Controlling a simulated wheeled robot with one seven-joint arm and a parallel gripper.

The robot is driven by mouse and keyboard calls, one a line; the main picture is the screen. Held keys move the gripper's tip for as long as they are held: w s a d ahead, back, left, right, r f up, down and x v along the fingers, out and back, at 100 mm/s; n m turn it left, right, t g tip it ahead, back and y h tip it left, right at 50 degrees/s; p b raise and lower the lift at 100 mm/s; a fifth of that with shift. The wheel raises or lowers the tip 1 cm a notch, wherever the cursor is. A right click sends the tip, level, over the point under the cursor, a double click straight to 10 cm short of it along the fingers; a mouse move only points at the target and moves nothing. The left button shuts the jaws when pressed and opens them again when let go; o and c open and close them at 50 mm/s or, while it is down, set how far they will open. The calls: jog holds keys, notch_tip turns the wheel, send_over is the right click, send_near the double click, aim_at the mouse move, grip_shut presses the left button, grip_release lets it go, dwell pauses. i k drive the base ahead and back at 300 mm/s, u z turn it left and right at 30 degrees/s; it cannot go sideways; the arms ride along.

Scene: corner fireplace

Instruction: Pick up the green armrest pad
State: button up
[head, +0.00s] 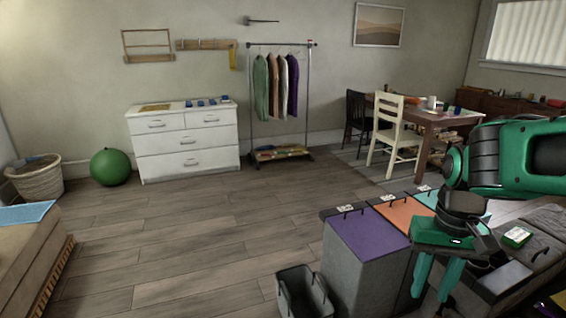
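A small green block with a pale marking on top (517,237) lies on a dark grey padded surface (543,222) at the right. It is the only small green item there; I cannot tell for certain that it is the armrest pad. My gripper (431,290) points down, left of the block and apart from it, in front of the grey bins. Its two green fingers are spread with nothing visible between them. The arm and gripper hide part of the bins and of the grey surface.
Grey bins with purple (368,234), orange (408,214) and teal lids stand beside my gripper. An open dark bin (302,291) is on the floor at their left. A green ball (110,167) and white dresser (184,145) stand farther back. The middle floor is clear.

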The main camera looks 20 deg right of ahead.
aim_at(519, 235)
jog(key=z, duration=0.55)
jog(key=i, duration=0.8)
jog(key=z, duration=0.95)
jog(key=i, duration=0.5)
jog(key=z, duration=0.25)
